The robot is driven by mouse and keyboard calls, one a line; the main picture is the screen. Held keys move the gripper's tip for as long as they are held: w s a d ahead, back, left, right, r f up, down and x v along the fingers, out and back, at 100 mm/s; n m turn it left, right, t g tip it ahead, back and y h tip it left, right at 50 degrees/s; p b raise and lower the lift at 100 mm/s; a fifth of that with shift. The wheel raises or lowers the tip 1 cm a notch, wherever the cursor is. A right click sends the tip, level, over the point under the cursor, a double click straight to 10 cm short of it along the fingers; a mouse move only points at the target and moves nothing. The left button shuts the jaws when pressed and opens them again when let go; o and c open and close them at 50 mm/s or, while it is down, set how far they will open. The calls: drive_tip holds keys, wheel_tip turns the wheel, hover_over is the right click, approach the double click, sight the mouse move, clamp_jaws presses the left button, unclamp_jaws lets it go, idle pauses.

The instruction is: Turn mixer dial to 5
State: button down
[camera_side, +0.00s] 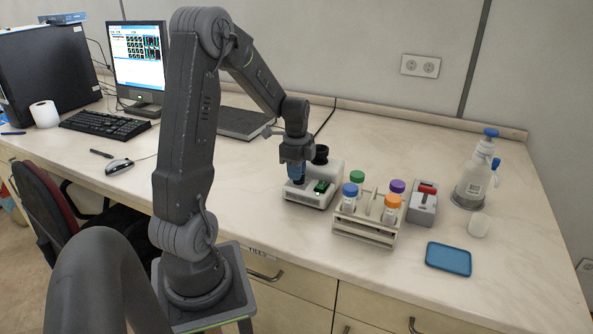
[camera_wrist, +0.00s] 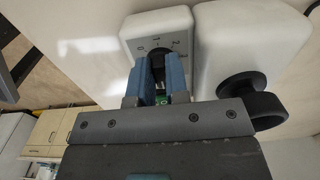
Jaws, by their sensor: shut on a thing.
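The mixer (camera_side: 326,172) is a white device on the bench with a black cup (camera_side: 320,154) on top. Its sloped front panel has a green part (camera_side: 321,187). My gripper (camera_side: 297,177) is at the left of this panel, pointing down. In the wrist view, the blue fingers of my gripper (camera_wrist: 158,72) are shut on the black mixer dial (camera_wrist: 157,62), one on each side. Printed marks arc around the dial's far side on the white panel. The fingers cover the dial's sides, and I cannot read which number it points to.
A tube rack (camera_side: 367,232) with several coloured-cap tubes stands close right of the mixer. Beyond it are a grey device with a red top (camera_side: 423,203), a blue tray (camera_side: 448,259), a small white cup (camera_side: 478,225) and a blue-capped bottle (camera_side: 475,180). A closed laptop (camera_side: 243,123) lies behind left.

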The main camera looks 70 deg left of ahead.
drive_tip(key=c, duration=1.1)
unclamp_jaws()
wheel_tip(320, 180, up, 14)
drive_tip(key=shift+f, duration=0.1)
